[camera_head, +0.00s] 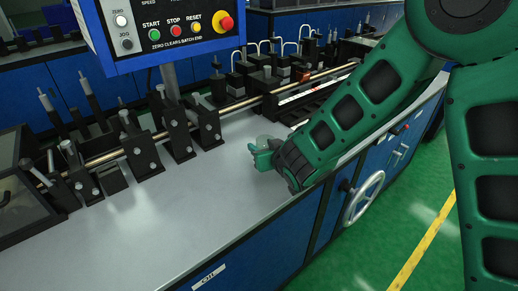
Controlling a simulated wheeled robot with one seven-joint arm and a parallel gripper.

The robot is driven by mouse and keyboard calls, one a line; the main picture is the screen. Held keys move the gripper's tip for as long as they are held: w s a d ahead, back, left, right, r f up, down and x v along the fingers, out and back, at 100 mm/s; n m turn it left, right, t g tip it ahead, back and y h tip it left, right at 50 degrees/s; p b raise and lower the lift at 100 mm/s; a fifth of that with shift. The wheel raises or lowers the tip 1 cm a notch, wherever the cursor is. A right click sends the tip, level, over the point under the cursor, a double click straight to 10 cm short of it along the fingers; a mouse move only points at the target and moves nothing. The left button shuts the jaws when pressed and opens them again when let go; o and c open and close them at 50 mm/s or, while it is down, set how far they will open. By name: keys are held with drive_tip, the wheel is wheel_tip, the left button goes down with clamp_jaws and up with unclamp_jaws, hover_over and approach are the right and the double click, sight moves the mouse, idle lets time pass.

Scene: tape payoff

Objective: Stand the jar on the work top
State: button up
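My gripper (262,156) is over the grey work top (205,194), near its front edge at the middle of the picture. It is small, green and mostly foreshortened by my wrist. A small pale, see-through round thing (266,139), which may be the jar, shows just behind and above the fingers. I cannot tell whether it is between the fingers or only beside them, or whether its base touches the work top. Its lower part is hidden by the gripper.
A row of black clamps on a metal rod (128,152) runs along the back of the work top. A control panel (165,30) on a post (171,82) stands behind. The work top is bare at left front. A handwheel (363,198) sticks out from the blue front.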

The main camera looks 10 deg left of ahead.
drive_tip(key=shift+f, duration=0.4)
drive_tip(key=shift+f, duration=0.1)
drive_tip(key=o, duration=1.3)
drive_tip(key=v, duration=1.2)
drive_tip(key=shift+d, duration=0.15)
